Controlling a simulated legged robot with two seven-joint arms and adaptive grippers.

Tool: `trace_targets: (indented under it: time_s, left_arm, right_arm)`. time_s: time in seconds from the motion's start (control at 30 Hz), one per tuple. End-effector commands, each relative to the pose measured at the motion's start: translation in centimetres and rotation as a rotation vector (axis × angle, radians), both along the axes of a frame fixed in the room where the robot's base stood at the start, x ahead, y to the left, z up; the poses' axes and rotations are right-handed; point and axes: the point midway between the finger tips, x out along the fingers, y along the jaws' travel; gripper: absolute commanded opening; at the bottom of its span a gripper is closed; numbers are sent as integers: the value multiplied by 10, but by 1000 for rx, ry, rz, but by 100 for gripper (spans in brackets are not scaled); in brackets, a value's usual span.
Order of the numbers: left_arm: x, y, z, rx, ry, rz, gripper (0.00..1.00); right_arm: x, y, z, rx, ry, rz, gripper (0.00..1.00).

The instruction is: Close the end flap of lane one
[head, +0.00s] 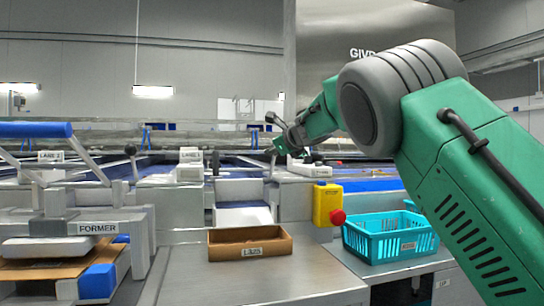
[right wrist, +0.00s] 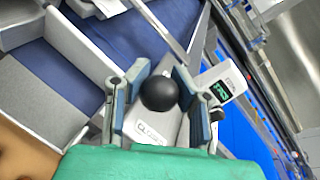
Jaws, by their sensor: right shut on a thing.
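My right gripper (right wrist: 158,95) is shut on a black ball knob (right wrist: 158,92); a finger stands on each side of it in the right wrist view. The knob sits above a pale grey housing, and a metal bar runs up from near it. In the head view my right arm reaches in from the right, and my right gripper (head: 280,131) is at the far end of the lanes' front, small in the picture. The flap itself cannot be made out clearly. My left gripper is out of view.
A labelled former press (head: 98,228) stands at front left. A brown box (head: 250,243) and a turquoise basket (head: 390,238) sit on the benches. A yellow box with a red button (head: 327,205) stands between them. The bench around the brown box is clear.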

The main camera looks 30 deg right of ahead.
Motion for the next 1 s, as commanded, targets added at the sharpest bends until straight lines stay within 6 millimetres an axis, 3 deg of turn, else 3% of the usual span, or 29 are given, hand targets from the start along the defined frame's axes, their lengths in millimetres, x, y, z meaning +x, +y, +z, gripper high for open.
trace_targets:
  time_s: [0.03,0.47,0.5,0.57,0.87,1.0]
  left_arm:
    - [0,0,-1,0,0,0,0]
    - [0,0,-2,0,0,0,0]
    - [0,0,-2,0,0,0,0]
    - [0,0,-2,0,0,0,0]
    - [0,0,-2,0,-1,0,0]
    - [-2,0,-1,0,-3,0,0]
  right_arm:
    - [-2,-4,-9,3,14,-4,0]
    - [-3,-4,-10,4,18,-2,0]
    - [-3,-4,-10,3,18,-1,30]
    - [-3,-3,-9,3,17,-1,49]
    - [1,-2,-10,1,15,-1,49]
    - [-7,-1,-5,4,11,-1,49]
